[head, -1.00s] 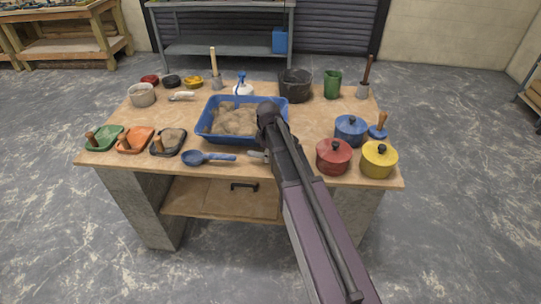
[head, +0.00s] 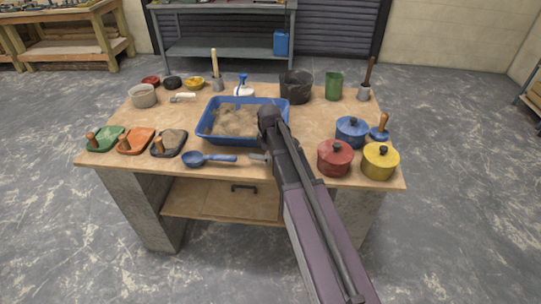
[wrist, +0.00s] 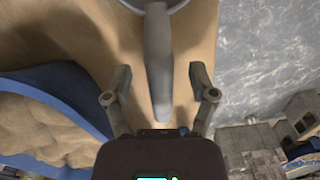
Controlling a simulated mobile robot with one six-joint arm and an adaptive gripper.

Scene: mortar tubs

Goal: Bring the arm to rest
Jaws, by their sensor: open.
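My gripper (wrist: 160,82) is open in the wrist view, with one finger on each side of the grey-blue handle of a scoop (wrist: 157,50). A gap shows between the handle and each finger. In the head view the blue scoop (head: 196,159) lies near the table's front edge, its handle pointing right. My gripper (head: 259,157) is at the handle's right end, mostly hidden behind my arm, which reaches in from the lower right.
A blue tub (head: 208,128) of sand stands left of my arm. Red (head: 334,158), yellow (head: 380,161) and blue (head: 351,131) lidded pots stand close on its right. A black bucket (head: 297,87) stands behind.

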